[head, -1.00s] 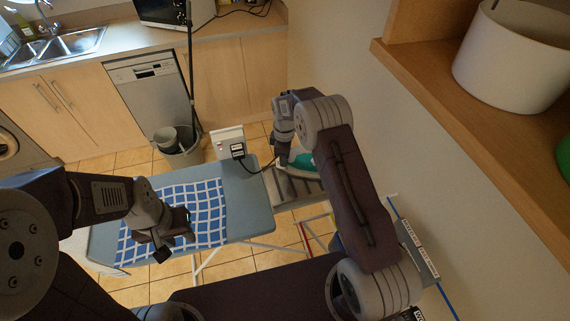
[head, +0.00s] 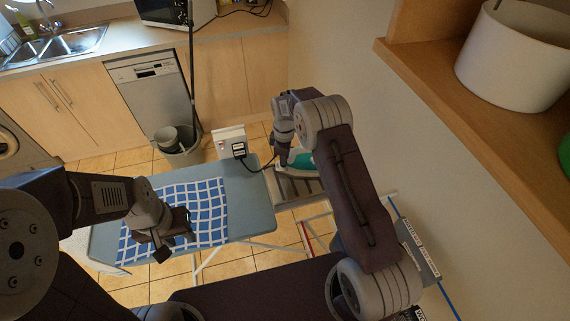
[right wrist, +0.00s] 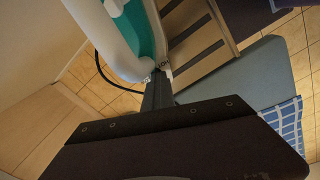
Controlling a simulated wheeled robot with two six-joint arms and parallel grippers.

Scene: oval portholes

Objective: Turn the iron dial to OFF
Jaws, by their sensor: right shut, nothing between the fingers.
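The teal-and-white iron (head: 303,161) stands on the slatted rest at the right end of the ironing board, partly hidden behind my right arm. In the right wrist view the iron (right wrist: 143,35) is close up at the top, cut by the frame edge. My right gripper (head: 284,161) is shut and empty beside the iron. In the right wrist view its fingertips (right wrist: 160,75) are at the iron's lower end; I cannot tell whether they touch it.
The ironing board (head: 250,205) carries the checked cloth (head: 207,200). A socket box (head: 232,144) with a black cord stands at its far edge. A wall and wooden shelf (head: 470,130) with a white pot (head: 515,60) are at right. A bucket (head: 180,150) stands on the floor behind.

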